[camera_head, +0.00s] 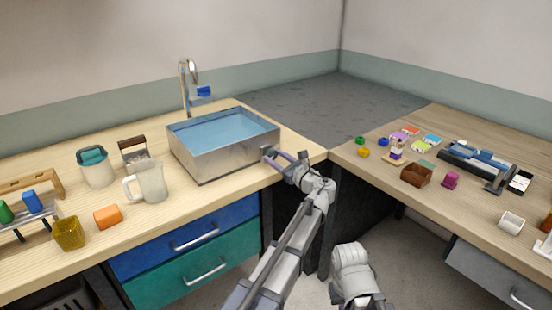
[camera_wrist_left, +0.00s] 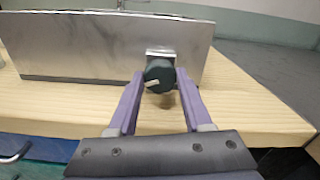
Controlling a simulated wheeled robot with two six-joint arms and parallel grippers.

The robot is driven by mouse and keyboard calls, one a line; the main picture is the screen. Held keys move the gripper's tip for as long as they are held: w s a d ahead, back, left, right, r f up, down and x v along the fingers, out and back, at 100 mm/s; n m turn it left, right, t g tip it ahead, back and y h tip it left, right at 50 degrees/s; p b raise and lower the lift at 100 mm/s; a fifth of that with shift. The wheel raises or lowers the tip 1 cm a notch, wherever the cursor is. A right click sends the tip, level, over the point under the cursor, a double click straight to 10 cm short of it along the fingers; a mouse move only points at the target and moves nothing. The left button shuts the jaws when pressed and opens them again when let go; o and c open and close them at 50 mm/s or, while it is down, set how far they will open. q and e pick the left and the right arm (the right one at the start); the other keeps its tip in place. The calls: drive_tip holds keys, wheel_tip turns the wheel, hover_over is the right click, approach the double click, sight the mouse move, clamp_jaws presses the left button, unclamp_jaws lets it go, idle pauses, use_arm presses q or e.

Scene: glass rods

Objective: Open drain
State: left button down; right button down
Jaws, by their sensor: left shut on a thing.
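The metal sink (camera_head: 222,158) stands on the left counter and holds blue water (camera_head: 228,127). A dark round drain knob (camera_wrist_left: 159,74) with a pale pointer mark sticks out of a square plate on the sink's side wall. The pointer points left and slightly down in the left wrist view. My left gripper (camera_head: 276,156) is at the sink's right end, level with the knob. Its two purple fingers are on either side of the knob and shut on it. The knob is mostly hidden by the gripper in the head view. My right gripper is out of view.
A faucet (camera_head: 187,85) rises behind the sink. A clear pitcher (camera_head: 151,184) and a cup (camera_head: 95,170) stand left of it. The counter edge runs just below the gripper. The right table (camera_head: 395,193) carries several small objects.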

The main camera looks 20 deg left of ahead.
use_arm(q)
drive_tip(key=n, duration=0.7)
drive_tip(key=shift+s, duration=0.1)
drive_tip(key=n, duration=0.6)
drive_tip(key=shift+f+n, duration=0.1)
drive_tip(key=shift+n, duration=0.2)
idle(0.4)
drive_tip(key=shift+c, duration=1.6)
unclamp_jaws()
